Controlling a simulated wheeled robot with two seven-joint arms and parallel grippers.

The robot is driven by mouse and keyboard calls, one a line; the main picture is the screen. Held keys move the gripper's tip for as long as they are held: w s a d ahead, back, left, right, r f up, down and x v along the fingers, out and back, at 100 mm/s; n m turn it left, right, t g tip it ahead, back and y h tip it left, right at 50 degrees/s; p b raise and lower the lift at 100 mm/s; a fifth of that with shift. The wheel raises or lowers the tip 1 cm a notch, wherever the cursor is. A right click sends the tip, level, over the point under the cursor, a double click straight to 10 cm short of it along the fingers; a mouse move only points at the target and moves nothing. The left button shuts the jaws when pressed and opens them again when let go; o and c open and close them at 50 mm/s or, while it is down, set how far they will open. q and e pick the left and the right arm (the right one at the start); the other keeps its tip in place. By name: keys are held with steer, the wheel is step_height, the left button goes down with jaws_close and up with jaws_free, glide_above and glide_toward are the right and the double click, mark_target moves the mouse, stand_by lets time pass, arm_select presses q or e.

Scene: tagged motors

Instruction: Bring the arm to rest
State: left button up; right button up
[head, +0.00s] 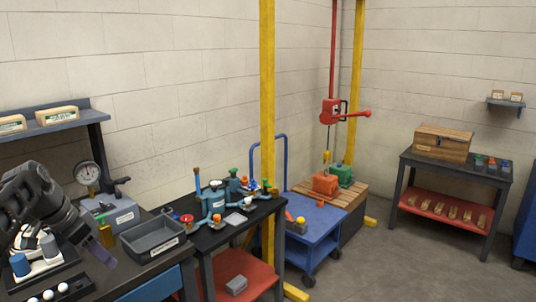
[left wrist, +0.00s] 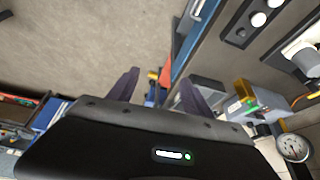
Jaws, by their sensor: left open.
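My left arm comes in at the left edge of the head view. Its gripper (head: 99,246) hangs over the dark bench near the grey bin, tilted downward. In the left wrist view the two fingers of this gripper (left wrist: 158,88) stand apart with nothing between them. An orange motor (head: 325,184) and a green motor (head: 341,174) sit on a wooden pallet at the back, below a red hoist (head: 337,111). My right gripper is not in view.
The grey bin (head: 152,238) looks empty. A dial gauge (head: 88,174) on a grey instrument (head: 112,212) stands close behind my left gripper. A blue cart (head: 318,222), a yellow post (head: 267,110) and a tool table (head: 450,165) stand farther off. The floor at right is clear.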

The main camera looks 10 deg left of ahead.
arm_select(q)
steer(key=w+f+n+t+y, duration=0.2)
steer(key=w+f+n, duration=0.3)
steer(key=w+f, duration=0.45)
steer(key=s+d+f+n+h, duration=0.1)
steer(key=s+d+f+n, duration=0.1)
steer(key=d+f, duration=0.65)
steer(key=s+d+f+n, duration=0.25)
steer(key=d+f, duration=0.25)
steer(key=f, duration=0.7)
steer(key=s+d+f+g+h, duration=0.1)
steer(key=s+d+f+g, duration=0.1)
steer(key=s+d+f, duration=0.95)
steer(key=s+d+f+m+g+h, duration=0.1)
steer(key=s+d+f, duration=0.1)
steer(key=s+d, duration=0.4)
steer(key=s+d+f+g+h, duration=0.1)
steer(key=s+d, duration=0.6)
steer(key=s, duration=0.8)
step_height(320, 180, down, 2)
steer(key=shift+m+g, duration=0.35)
steer(key=shift+g, duration=0.45)
steer(key=shift+a, duration=0.2)
